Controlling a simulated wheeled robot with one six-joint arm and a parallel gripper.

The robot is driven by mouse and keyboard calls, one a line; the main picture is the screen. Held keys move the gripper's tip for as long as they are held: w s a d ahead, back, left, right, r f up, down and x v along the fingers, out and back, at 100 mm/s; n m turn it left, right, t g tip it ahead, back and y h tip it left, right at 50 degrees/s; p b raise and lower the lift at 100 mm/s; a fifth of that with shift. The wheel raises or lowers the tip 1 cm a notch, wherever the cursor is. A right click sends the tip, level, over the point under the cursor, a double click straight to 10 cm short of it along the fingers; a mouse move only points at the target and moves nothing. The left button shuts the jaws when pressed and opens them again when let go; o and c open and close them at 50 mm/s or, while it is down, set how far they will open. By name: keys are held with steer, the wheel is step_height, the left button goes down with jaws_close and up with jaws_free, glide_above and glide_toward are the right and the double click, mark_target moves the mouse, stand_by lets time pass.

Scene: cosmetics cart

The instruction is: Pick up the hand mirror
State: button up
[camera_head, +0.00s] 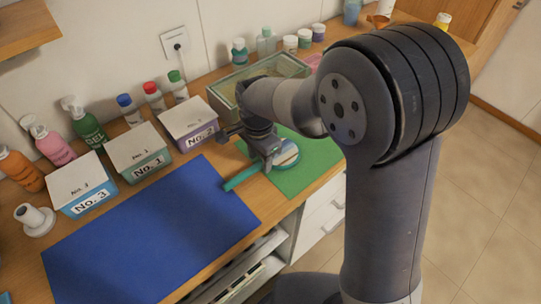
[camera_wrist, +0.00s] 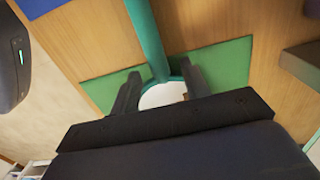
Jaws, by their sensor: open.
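The hand mirror (camera_head: 288,156) lies with its round glass on the green mat (camera_head: 312,178). Its teal handle (camera_head: 241,176) points left across bare wood, toward the blue mat. In the wrist view the handle (camera_wrist: 147,38) runs upward from the round glass (camera_wrist: 160,97), whose lower part is hidden by my gripper's body. My gripper (camera_head: 270,164) is over the mirror, where the handle meets the round head. In the wrist view my gripper (camera_wrist: 160,72) is open, with one finger on each side of the handle's base. I cannot tell whether the fingers touch it.
The blue mat (camera_head: 150,235) lies to the left and is bare. Several labelled boxes, including the No. 2 box (camera_head: 188,123), line the back. A glass-topped case (camera_head: 228,85) stands behind my gripper. Bottles and jars (camera_head: 290,43) stand along the wall.

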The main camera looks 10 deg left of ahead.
steer(key=shift+f, duration=0.65)
jaws_close()
